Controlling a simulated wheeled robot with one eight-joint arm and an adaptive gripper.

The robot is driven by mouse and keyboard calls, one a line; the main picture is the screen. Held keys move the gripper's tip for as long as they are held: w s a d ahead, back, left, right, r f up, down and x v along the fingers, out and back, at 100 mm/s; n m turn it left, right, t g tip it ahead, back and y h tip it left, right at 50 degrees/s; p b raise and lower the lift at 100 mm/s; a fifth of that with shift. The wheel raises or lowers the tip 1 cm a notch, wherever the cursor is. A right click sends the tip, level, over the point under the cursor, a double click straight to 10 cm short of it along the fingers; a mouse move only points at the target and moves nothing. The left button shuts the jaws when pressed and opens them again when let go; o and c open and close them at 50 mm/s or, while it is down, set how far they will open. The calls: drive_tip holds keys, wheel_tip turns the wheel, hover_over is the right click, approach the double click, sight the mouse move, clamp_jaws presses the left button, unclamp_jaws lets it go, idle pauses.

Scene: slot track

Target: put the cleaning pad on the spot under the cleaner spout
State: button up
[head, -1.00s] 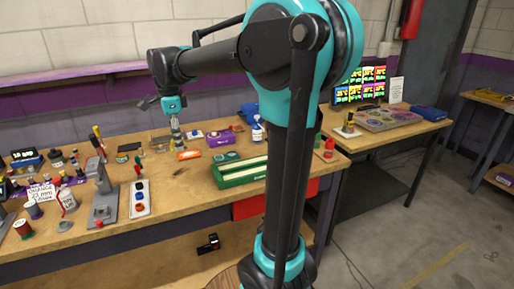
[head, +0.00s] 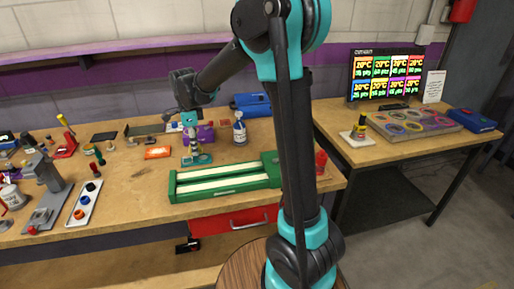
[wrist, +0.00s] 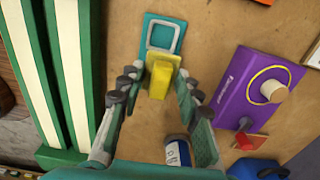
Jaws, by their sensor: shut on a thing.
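A yellow block (wrist: 160,78) sits between the fingertips of my gripper (wrist: 159,84) in the wrist view. My gripper is shut on it; I cannot tell for sure that it is the cleaning pad. A flat teal plate with a pale square outline (wrist: 163,35) lies just past the block, partly hidden by it. In the head view my gripper (head: 192,143) points down over this teal plate (head: 198,159). I cannot tell whether the block touches the plate. No cleaner spout is clearly recognisable.
The green track box (head: 225,180) lies beside the plate. A purple box (wrist: 262,92) with a yellow ring and a peg is on the other side. A blue-and-white bottle (head: 240,128) stands nearby.

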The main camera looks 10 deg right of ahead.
hover_over(244, 153)
drive_tip(key=shift+f, duration=1.85)
drive_tip(key=shift+f, duration=0.1)
drive_tip(key=o, duration=0.6)
drive_tip(key=shift+c, duration=0.2)
drive_tip(key=shift+o, duration=0.5)
wheel_tip(244, 153, up, 12)
drive_tip(key=shift+r, duration=0.1)
